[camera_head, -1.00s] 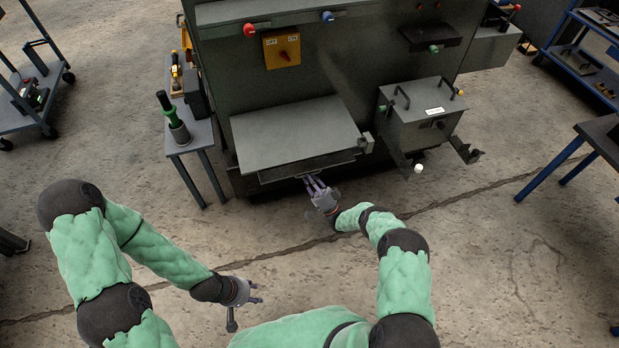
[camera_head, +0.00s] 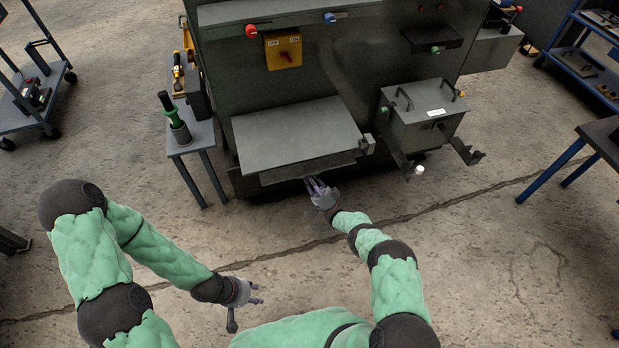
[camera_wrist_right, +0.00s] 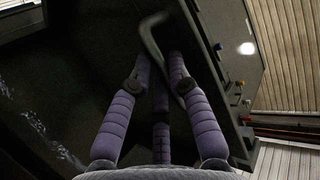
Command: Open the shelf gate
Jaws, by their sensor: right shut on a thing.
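A grey shelf (camera_head: 297,133) projects from the front of the large dark enclosure. The shelf gate (camera_head: 308,169) is the narrow grey panel along its front edge, and it looks tilted outward. My right gripper (camera_head: 318,183) is at the gate's lower front edge. In the right wrist view, my right gripper (camera_wrist_right: 160,70) has its purple fingers around a curved dark handle (camera_wrist_right: 153,38) on a dark panel. The fingertip contact is partly hidden. My left gripper (camera_head: 254,291) is open and empty, low over the floor, well away from the gate.
A grey box with handles (camera_head: 424,115) is mounted right of the shelf, with brackets below it. A small side table (camera_head: 191,140) holding a green-handled tool stands at left. Carts stand at the far left and right. The floor in front is clear.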

